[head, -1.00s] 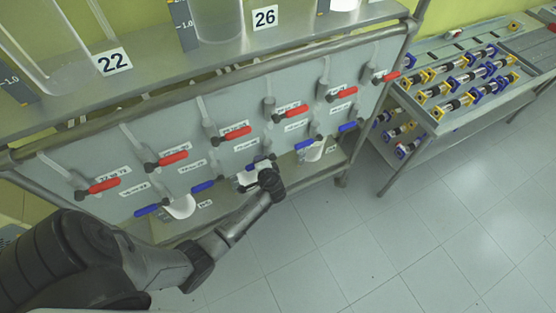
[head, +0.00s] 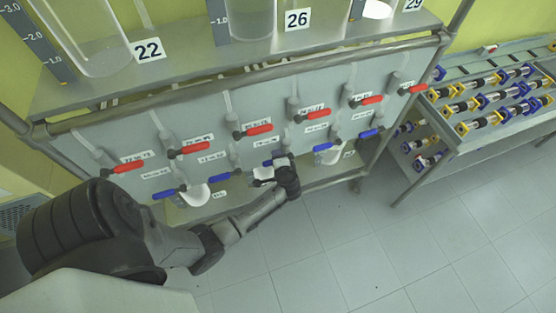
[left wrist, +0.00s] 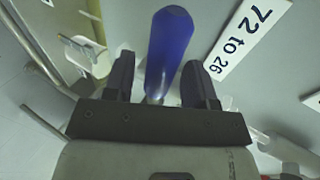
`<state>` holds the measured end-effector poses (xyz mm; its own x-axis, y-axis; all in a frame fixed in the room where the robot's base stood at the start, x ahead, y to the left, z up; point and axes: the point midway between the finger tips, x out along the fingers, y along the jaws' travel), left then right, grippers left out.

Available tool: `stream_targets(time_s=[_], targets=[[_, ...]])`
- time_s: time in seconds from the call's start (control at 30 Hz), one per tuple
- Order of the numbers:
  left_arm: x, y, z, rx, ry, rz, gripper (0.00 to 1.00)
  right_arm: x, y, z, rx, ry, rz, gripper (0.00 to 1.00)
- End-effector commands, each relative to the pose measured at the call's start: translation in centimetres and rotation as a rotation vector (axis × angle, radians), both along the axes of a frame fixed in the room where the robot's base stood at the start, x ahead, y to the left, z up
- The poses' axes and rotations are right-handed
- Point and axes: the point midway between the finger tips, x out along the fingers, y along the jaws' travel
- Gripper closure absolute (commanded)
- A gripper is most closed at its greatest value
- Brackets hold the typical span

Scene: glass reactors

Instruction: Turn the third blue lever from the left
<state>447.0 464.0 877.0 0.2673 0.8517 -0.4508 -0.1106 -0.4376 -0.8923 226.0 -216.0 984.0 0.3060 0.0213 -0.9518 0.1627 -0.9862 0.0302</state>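A row of blue levers runs along the lower part of the grey panel. The third blue lever from the left (head: 268,163) is partly hidden by my left gripper (head: 283,163) in the head view. In the left wrist view this blue lever (left wrist: 169,40) points up between the two dark fingers of my left gripper (left wrist: 159,78). The fingers are apart, with a gap visible on each side of the lever. A white label reading "72 to 26" (left wrist: 247,35) is right of the lever. My right gripper is in neither view.
Neighbouring blue levers are at left (head: 204,184) and right (head: 328,148). Red levers (head: 253,131) line the panel above. White containers (head: 195,195) sit on the low shelf (head: 225,205). A side table (head: 470,125) stands at right; the floor in front is clear.

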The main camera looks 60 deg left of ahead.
Motion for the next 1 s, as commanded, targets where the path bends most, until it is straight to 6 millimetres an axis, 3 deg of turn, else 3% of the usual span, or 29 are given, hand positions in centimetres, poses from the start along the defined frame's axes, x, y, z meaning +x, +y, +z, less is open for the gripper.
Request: stream_targets(time_s=[0.37, 0.8, 1.0], targets=[[-0.3, -1.0, 0.4, -0.003, -0.002, 0.0, 0.49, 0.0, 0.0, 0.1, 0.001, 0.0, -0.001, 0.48], [-2.5, -8.0, 4.1, -0.003, 0.0, -0.001, 0.49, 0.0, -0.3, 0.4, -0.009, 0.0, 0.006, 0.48], [-3.3, -10.4, 5.4, -0.002, 0.0, -0.001, 0.49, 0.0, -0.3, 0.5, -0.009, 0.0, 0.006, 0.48]])
